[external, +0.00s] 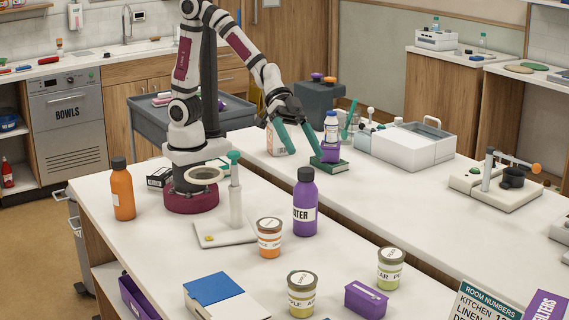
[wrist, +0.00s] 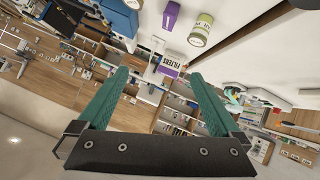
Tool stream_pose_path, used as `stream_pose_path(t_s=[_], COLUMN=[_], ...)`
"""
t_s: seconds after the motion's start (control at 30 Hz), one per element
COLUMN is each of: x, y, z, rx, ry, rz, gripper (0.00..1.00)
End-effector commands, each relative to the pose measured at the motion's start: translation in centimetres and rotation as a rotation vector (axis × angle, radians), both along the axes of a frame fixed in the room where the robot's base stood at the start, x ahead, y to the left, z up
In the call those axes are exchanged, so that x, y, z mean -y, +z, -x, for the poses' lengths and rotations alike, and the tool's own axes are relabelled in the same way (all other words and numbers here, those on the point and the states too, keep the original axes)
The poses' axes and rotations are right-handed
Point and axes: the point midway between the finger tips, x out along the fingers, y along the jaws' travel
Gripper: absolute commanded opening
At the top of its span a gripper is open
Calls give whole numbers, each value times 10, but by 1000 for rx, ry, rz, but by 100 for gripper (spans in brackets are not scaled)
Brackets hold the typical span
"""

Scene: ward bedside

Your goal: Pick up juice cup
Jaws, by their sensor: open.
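Several small lidded cups stand on the front counter in the external view. A yellow-green cup (external: 302,294) has a partly readable label ending in "LE". An orange cup (external: 269,238) stands behind it, and a pale green cup (external: 390,268) with a label like "PEAR" is to the right. I cannot tell for sure which is the juice cup.
A purple bottle (external: 305,203), a stand with a ring (external: 236,205), a purple box (external: 366,299) and a blue-and-white box (external: 218,296) surround the cups. The counter between the purple bottle and pale green cup is clear.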

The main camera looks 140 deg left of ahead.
Motion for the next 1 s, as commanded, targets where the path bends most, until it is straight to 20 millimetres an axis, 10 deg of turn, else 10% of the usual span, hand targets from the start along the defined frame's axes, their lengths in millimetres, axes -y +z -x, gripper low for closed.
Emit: stream_pose_path(t_s=[0.13, 0.33, 0.5, 1.0], x=[-4, -13, -9, 42], y=[-107, -163, -173, -202], z=[85, 155, 162, 84], rx=[-433, -736, -800, -797], ry=[282, 854, 978, 979], rz=[1054, 2013, 2243, 2236], gripper=[100, 100, 100, 100])
